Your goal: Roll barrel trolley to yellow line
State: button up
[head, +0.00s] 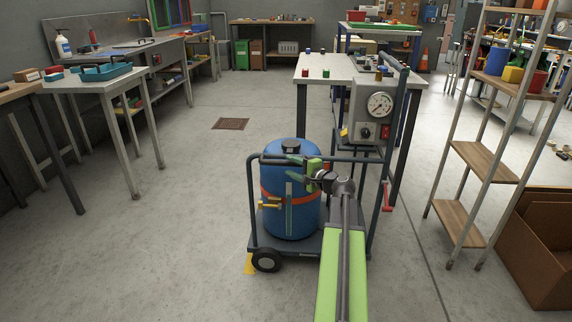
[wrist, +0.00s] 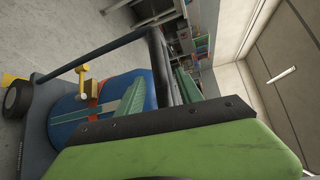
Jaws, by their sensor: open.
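The barrel trolley (head: 315,243) stands on the concrete floor in the middle of the head view. It carries an upright blue barrel (head: 285,215) with an orange band and a black cap. A dark tubular handle bar (head: 275,157) runs across the top of its frame. My gripper (head: 304,169) is open at that bar, in front of the barrel's upper right. No long yellow line is clearly visible.
A gauge box (head: 373,113) and a table (head: 320,72) stand behind the trolley. A shelf rack (head: 475,155) and cardboard box (head: 540,250) are right. Floor to the left is clear.

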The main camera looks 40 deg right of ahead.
jog(key=s+r+p, duration=0.1)
jog(key=s+r, duration=0.1)
jog(key=s, duration=1.1)
jog(key=shift+s+a+p, duration=0.25)
jog(key=shift+s+p, duration=0.05)
jog(key=shift+w, duration=0.1)
